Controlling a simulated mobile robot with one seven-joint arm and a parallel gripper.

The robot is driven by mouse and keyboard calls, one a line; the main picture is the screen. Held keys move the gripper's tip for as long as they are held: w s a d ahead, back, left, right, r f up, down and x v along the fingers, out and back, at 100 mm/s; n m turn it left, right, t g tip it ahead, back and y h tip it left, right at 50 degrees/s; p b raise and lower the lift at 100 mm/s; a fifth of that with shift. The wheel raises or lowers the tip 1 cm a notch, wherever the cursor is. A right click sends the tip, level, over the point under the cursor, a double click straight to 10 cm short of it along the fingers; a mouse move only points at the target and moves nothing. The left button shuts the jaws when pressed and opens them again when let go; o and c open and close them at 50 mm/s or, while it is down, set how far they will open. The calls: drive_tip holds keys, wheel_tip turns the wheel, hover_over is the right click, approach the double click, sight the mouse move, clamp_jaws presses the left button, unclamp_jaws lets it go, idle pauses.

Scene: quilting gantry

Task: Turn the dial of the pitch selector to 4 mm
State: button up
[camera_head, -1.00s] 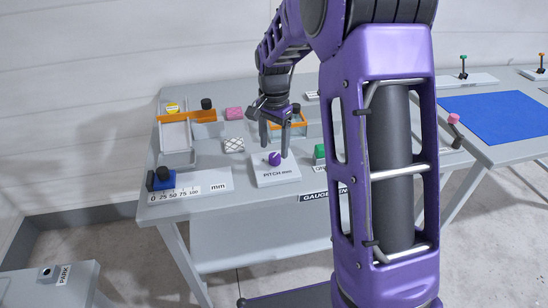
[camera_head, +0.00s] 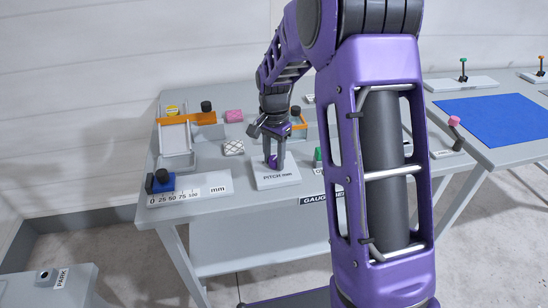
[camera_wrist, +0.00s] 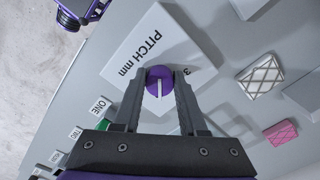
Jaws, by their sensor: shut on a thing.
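The pitch selector (camera_head: 278,178) is a pale block marked "PITCH mm" near the table's front edge. Its purple dial (camera_wrist: 159,83) has a white pointer line and sits between my fingers in the wrist view. My gripper (camera_head: 273,163) reaches down over the block and is shut on the dial. In the wrist view the pointer line runs roughly along the fingers, and one numeral, apparently a 3, shows beside the right finger. The fingers hide the other scale marks, so I cannot tell the exact setting.
A ruler plate (camera_head: 205,187) with a blue slider (camera_head: 160,183) lies to the left. A white patterned block (camera_head: 233,147) and a pink block (camera_head: 234,116) stand behind. A green part (camera_head: 318,156) is close on the right. An orange-ended tray (camera_head: 175,140) stands back left.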

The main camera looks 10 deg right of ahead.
clamp_jaws()
drive_tip(key=n+p, duration=0.1)
drive_tip(key=n, duration=0.2)
drive_tip(key=shift+n, duration=0.4)
drive_tip(key=n+p, duration=0.1)
drive_tip(key=n, duration=0.3)
drive_tip(key=shift+d+n, duration=0.1)
drive_tip(key=shift+n, duration=0.3)
drive_tip(key=shift+p, duration=0.3)
drive_tip(key=o, duration=1.1)
unclamp_jaws()
drive_tip(key=shift+r, duration=0.1)
